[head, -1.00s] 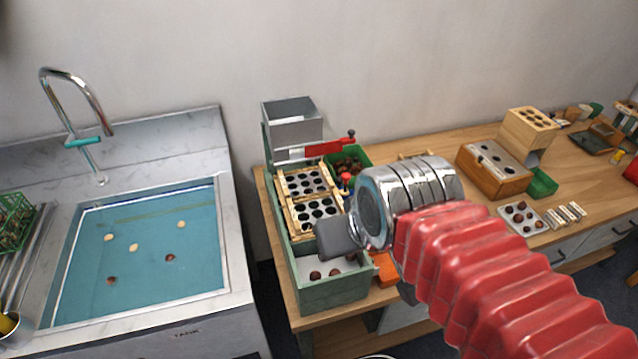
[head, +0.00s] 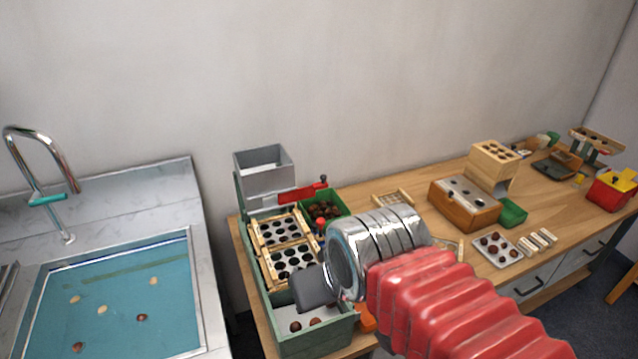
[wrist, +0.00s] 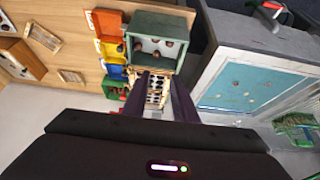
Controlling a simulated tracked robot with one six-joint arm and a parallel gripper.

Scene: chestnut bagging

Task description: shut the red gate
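The red gate (head: 297,194) is a flat red plate at the foot of the grey metal hopper (head: 264,172). It sticks out to the right of the hopper and has a knob at its outer end. My gripper (head: 308,288) is in front of it, over the near part of the green sorter frame (head: 298,345), apart from the gate. In the wrist view, my gripper (wrist: 163,78) has two dark fingers spread with a gap between them, and they hold nothing.
Wooden boards with holes (head: 287,262) lie in the sorter below the hopper. A green bin of chestnuts (head: 338,198) stands beside the gate. A sink with blue water (head: 115,300) is at left. Wooden boxes (head: 465,204) stand right.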

